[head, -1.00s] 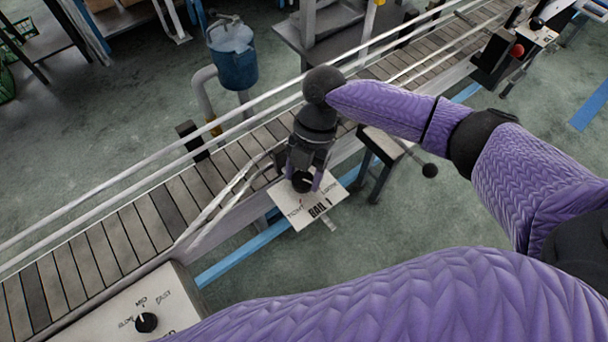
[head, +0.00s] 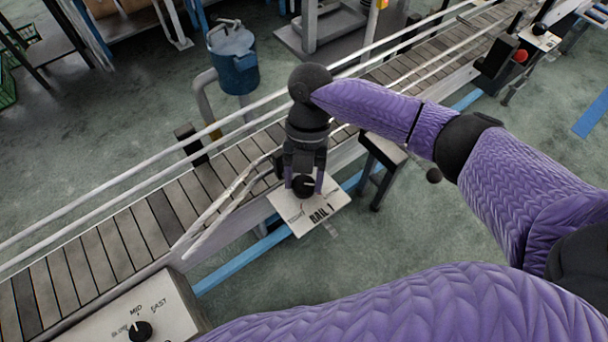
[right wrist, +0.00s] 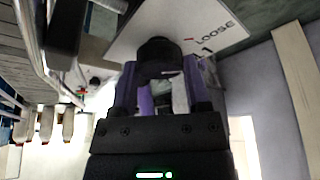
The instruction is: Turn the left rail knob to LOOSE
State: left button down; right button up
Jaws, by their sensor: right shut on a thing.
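The rail knob (head: 304,187) is a round black knob on a white plate (head: 326,206) lettered RAIL 1, beside the conveyor. My right gripper (head: 305,183) comes down from above with its two purple fingers on either side of the knob, shut on it. In the right wrist view the dark knob (right wrist: 158,54) sits at the far end of the purple fingers (right wrist: 160,88), and the word LOOSE shows on the plate (right wrist: 210,20). The gripper covers part of the plate, and I cannot read the knob's pointer. My left gripper is not in view.
The slatted conveyor (head: 115,235) with white guide rails runs diagonally behind the plate. A speed panel (head: 178,312) with a black knob (head: 140,331) is at lower left. A blue canister (head: 233,62) stands beyond the belt. A red button (head: 520,55) is at upper right.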

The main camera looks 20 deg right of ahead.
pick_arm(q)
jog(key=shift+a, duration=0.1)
pick_arm(e)
jog(key=o, duration=1)
jog(key=shift+o, duration=1.4)
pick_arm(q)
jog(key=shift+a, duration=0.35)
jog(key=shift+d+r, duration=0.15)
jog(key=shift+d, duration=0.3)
pick_arm(e)
jog(key=v, duration=1)
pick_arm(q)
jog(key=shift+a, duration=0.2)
pick_arm(e)
jog(key=shift+f, duration=0.1)
